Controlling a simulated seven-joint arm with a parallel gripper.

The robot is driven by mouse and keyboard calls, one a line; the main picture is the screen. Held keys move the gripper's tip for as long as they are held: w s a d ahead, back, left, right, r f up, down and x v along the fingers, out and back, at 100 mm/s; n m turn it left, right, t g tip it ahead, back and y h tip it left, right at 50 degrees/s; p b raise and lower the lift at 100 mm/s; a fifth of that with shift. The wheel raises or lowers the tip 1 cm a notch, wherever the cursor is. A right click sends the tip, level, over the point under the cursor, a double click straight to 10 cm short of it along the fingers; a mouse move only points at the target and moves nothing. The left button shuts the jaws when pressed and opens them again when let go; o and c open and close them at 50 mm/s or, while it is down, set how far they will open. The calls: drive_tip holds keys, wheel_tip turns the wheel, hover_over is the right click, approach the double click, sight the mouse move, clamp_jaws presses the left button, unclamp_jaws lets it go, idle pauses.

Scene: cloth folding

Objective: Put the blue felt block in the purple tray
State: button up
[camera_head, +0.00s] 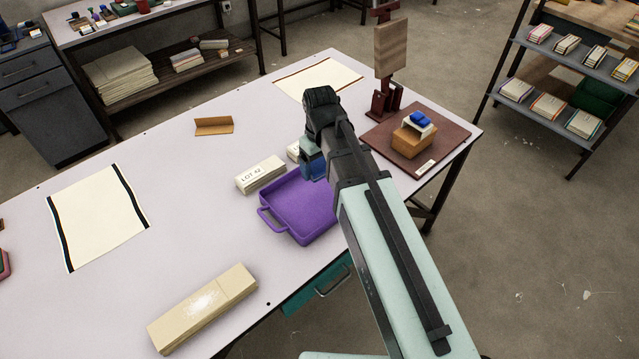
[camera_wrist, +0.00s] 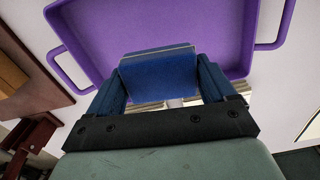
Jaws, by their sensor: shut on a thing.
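My gripper (camera_wrist: 160,78) is shut on the blue felt block (camera_wrist: 158,72), which sits between its two dark blue fingers. In the head view my gripper (camera_head: 314,166) is at the far right side of the purple tray (camera_head: 290,208). The tray has a handle at each end and also shows in the wrist view (camera_wrist: 165,12), behind the block. The block appears held above or beside the tray's inner edge; I cannot tell its exact height. In the head view, the arm hides part of the tray, and the block blends with the fingers.
A white stack marked LOT 42 (camera_head: 260,174) stands beside the tray at its back left. A brown board (camera_head: 445,140) at the right bears an orange box (camera_head: 411,142) with blue pieces on top. A beige block (camera_head: 203,307) lies at the front.

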sight(320, 195)
drive_tip(key=shift+f+n, duration=0.15)
drive_tip(key=shift+n, duration=0.45)
drive_tip(key=shift+f, duration=4.85)
drive_tip(key=shift+f, duration=0.1)
drive_tip(key=o, duration=0.9)
drive_tip(key=shift+c, duration=0.2)
drive_tip(key=shift+r, duration=6.1)
